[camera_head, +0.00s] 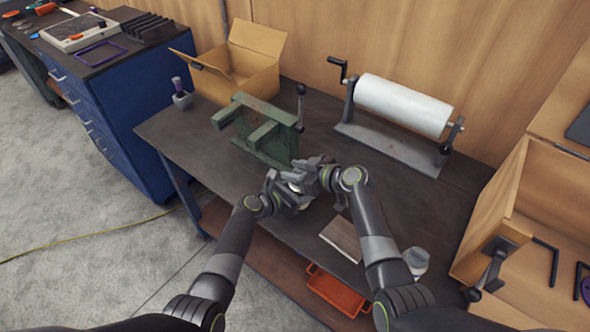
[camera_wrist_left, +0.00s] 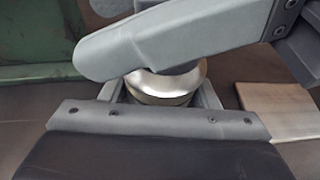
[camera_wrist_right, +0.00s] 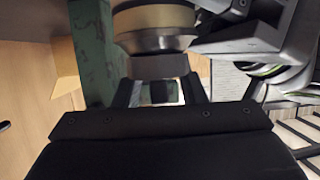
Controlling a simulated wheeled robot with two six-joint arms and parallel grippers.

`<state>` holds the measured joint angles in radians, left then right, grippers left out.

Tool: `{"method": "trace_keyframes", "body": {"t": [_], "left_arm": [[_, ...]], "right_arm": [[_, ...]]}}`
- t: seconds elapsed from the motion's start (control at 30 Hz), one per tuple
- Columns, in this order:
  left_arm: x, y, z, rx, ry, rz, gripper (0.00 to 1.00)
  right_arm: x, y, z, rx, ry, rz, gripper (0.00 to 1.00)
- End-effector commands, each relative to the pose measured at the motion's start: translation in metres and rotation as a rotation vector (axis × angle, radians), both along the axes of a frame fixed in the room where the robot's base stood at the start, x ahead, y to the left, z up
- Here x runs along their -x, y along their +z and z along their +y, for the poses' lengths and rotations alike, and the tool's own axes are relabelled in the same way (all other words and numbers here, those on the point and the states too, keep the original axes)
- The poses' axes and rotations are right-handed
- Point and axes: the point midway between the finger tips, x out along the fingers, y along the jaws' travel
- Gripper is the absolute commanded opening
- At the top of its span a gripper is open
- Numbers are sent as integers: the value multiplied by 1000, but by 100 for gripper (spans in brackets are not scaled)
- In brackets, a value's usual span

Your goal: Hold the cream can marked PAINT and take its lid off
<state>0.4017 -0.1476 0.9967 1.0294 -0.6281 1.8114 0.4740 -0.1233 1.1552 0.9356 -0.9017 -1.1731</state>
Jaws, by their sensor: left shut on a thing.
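The cream can (camera_head: 296,188) is mostly hidden between my two grippers above the front of the bench. Its pale metal rim shows in the left wrist view (camera_wrist_left: 163,86), and its cream side and silver rim show in the right wrist view (camera_wrist_right: 152,24). No PAINT marking is readable. My left gripper (camera_head: 285,191) is shut on the can. My right gripper (camera_head: 318,178) is right at the can's lid end, crossing over it in the left wrist view. A dark block shows between the can's rim and my right fingers, and their grip is unclear.
A green vice (camera_head: 262,140) stands just behind the grippers. A wooden board (camera_head: 343,238) and a pale can (camera_head: 416,260) are to the right. A white roll on a stand (camera_head: 403,105), a cardboard box (camera_head: 250,85) and an orange tray (camera_head: 337,290) below are nearby.

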Motion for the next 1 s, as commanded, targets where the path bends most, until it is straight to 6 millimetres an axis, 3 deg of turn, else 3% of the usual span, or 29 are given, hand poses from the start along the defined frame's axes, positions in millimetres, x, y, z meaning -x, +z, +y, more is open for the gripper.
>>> {"method": "trace_keyframes", "body": {"t": [0.17,0.43,1.0], "left_arm": [[0,0,0,-2,1,0,14],[0,0,1,-2,1,0,14],[0,0,1,-1,2,-1,14]], "right_arm": [[0,0,0,-1,0,1,36],[0,-1,0,0,1,2,1],[1,-1,-1,2,0,5,0]]}}
